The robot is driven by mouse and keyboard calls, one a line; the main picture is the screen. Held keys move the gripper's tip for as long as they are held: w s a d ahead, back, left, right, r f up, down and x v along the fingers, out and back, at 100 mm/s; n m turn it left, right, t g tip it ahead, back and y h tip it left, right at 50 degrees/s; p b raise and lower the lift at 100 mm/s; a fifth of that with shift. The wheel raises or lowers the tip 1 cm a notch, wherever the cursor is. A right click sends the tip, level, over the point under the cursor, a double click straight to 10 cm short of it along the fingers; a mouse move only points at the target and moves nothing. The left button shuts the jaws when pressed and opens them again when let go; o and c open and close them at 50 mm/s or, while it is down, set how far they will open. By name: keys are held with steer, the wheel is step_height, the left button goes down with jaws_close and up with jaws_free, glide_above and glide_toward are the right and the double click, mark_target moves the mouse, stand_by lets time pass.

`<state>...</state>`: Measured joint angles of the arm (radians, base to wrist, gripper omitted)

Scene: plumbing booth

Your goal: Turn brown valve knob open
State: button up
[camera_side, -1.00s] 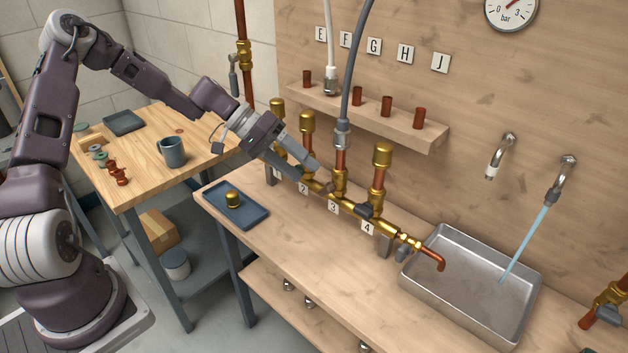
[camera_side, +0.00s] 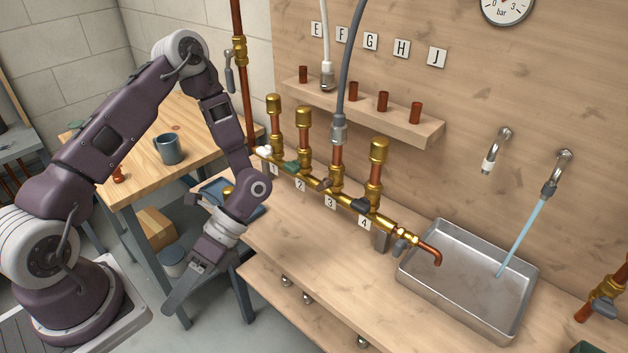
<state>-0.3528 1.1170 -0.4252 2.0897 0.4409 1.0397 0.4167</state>
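The brown valve knob (camera_side: 324,184) sits on the brass manifold at the riser above label 3, where the grey hose joins. It is small here and its exact angle is hard to tell. My gripper (camera_side: 172,307) is off the front left edge of the bench, pointing down and left, well away from the knob. Its fingers appear edge-on, so their gap does not show. A white knob (camera_side: 263,150) is at label 1, a green knob (camera_side: 291,167) at label 2 and a dark grey knob (camera_side: 360,205) at label 4.
My forearm partly covers the blue tray (camera_side: 248,213). The bench front before the manifold is clear.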

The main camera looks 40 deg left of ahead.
mark_target(320, 189)
steer(key=s+a+r+m+y, duration=0.1)
steer(key=s+a+m+y, duration=0.2)
steer(key=a+m+y, duration=0.5)
steer(key=w+a+r+m+t+y, duration=0.35)
steer(key=w+a+t+y, duration=0.35)
steer(key=a, duration=0.3)
steer(key=w+d+r+m+t+y, duration=0.1)
steer(key=w+r+m+t+y, duration=0.1)
steer(key=w+m+t, duration=0.8)
steer(key=w+d+f+m+t+h, duration=0.1)
steer(key=w+d+m+t+h, duration=0.55)
steer(key=d+h, duration=0.3)
steer(key=w+d+f+m+t+h, duration=0.1)
steer(key=w+d+m+t+h, duration=0.45)
steer(key=w+d+h, duration=0.35)
steer(key=shift+m+y, duration=0.45)
steer(key=w, duration=0.2)
steer(key=w+d, duration=0.1)
steer(key=w, duration=0.1)
steer(key=shift+d, duration=0.2)
steer(key=shift+w, duration=0.25)
jaws_close()
